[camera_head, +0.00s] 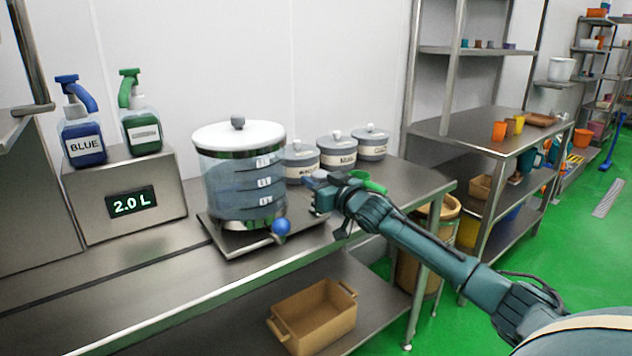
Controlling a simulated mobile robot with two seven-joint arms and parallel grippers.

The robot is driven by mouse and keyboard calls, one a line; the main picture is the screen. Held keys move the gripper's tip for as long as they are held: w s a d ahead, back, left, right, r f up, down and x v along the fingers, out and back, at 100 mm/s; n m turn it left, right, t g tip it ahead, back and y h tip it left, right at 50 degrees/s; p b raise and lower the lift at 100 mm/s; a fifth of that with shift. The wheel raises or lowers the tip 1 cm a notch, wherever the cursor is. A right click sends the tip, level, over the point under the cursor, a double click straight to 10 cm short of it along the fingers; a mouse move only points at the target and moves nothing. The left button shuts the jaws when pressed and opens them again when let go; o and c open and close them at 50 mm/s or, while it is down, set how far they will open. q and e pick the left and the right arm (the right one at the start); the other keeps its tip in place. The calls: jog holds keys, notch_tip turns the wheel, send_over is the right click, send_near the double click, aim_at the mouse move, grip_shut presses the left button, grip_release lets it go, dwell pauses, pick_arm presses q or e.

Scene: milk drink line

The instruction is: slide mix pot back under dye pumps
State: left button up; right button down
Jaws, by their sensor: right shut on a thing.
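The mix pot (240,178), a clear drum with a white lid and level marks, stands upright on a flat metal tray (243,248) on the steel bench. The dye pumps are a blue bottle (84,147) and a green bottle (142,133), on a steel box left of the pot. The pot stands clear to their right. My right gripper (322,198) is shut, just right of the pot at the tray's right end. What it grips is hidden by the gripper itself. My left gripper is not in view.
A green ring-like thing (372,184) is beside my wrist.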

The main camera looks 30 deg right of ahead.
aim_at(232, 209)
jog(key=shift+a, duration=0.15)
jog(key=shift+a, duration=0.25)
jog(key=a+p, duration=0.1)
jog(key=a, duration=0.6)
jog(key=s+a+p, duration=0.1)
jog(key=a, duration=0.5)
jog(key=a+p, duration=0.1)
jog(key=a, duration=0.6)
jog(key=shift+s+a+p, duration=0.3)
jog(key=shift+s+a, duration=0.05)
jog(key=shift+a, duration=0.7)
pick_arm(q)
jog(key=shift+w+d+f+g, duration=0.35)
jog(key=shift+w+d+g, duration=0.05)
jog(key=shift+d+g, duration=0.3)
pick_arm(e)
jog(key=c, duration=1.2)
grip_release()
jog(key=shift+s, duration=0.1)
